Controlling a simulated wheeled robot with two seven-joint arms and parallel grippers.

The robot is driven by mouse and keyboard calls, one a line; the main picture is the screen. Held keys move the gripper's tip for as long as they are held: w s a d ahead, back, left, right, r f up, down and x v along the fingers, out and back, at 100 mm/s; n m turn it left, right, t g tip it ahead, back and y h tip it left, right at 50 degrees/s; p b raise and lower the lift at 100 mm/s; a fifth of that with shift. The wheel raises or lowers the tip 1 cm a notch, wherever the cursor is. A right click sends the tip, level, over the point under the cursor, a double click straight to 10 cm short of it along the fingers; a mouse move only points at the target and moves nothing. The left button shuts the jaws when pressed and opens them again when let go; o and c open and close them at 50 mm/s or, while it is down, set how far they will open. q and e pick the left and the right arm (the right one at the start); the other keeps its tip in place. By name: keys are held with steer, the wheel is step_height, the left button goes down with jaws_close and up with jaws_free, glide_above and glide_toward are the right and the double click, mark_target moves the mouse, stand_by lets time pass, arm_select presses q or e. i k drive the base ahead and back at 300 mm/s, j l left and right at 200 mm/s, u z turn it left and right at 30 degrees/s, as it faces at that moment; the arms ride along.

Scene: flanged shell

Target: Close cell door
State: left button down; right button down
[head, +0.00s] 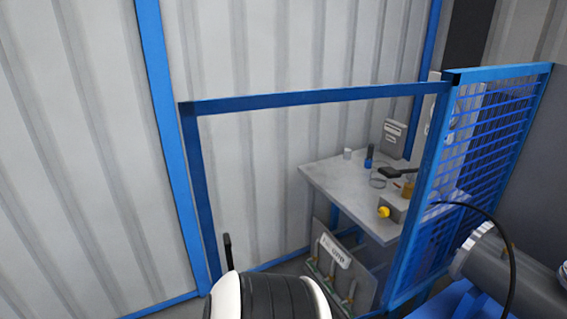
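A blue rectangular frame (300,99) of the cell stands in front of me, with its left post (196,200) near a corrugated wall. I see through it to a work table, and cannot tell whether it is the door or the doorway. A blue mesh panel (485,140) adjoins its right post at an angle. A dark upright bar (228,255) stands by the left post's lower part; I cannot tell whether it is a handle. A white and black rounded part, apparently of my own arm, covers the bottom centre. Neither gripper's fingertips can be made out.
A grey table (335,185) with small items and a yellow button box (390,209) stands beyond the frame. A labelled panel (345,265) is below it. A grey cylinder (485,262) on blue supports and a black cable (485,215) are at lower right.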

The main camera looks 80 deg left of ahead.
mark_target(189, 111)
steer(key=k+j+z, duration=0.15)
steer(key=k+j, duration=0.55)
steer(key=j, duration=0.25)
steer(key=k+j+z, duration=0.1)
steer(key=k+j, duration=0.65)
steer(key=i+j+z, duration=0.1)
steer(key=j, duration=1.8)
